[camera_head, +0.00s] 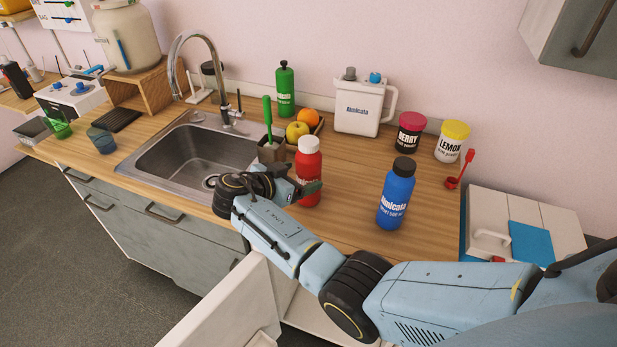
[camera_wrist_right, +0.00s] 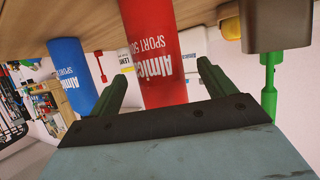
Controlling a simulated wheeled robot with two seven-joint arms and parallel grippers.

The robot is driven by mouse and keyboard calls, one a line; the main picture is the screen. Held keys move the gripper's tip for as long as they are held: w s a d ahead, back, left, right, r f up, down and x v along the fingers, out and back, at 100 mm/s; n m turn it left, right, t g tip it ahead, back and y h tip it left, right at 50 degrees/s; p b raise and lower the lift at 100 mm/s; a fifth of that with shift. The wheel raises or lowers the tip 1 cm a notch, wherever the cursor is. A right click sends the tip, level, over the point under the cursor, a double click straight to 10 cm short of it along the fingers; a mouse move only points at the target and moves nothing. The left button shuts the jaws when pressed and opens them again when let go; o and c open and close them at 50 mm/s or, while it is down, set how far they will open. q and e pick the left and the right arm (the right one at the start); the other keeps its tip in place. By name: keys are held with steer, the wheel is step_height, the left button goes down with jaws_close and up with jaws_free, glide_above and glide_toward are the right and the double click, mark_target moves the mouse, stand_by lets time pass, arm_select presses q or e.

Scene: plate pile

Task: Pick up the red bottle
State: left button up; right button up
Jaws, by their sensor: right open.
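The red bottle (camera_head: 308,167) with a white cap stands upright on the wooden counter, right of the sink. My right gripper (camera_head: 308,189) is beside its lower body in the head view. In the right wrist view the open right gripper (camera_wrist_right: 163,76) has its two green fingers on either side of the red bottle (camera_wrist_right: 155,50). The bottle shows between them, and I cannot tell if either finger touches it. My left gripper is not in view.
A blue bottle (camera_head: 396,196) stands to the right of the red one. A green brush in a holder (camera_head: 271,149) and a fruit tray (camera_head: 317,129) are close behind. The sink (camera_head: 190,150) lies left. Two jars, berry (camera_head: 409,133) and lemon (camera_head: 452,142), stand at the back.

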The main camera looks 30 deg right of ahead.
steer(key=x, duration=0.4)
steer(key=c, duration=1.4)
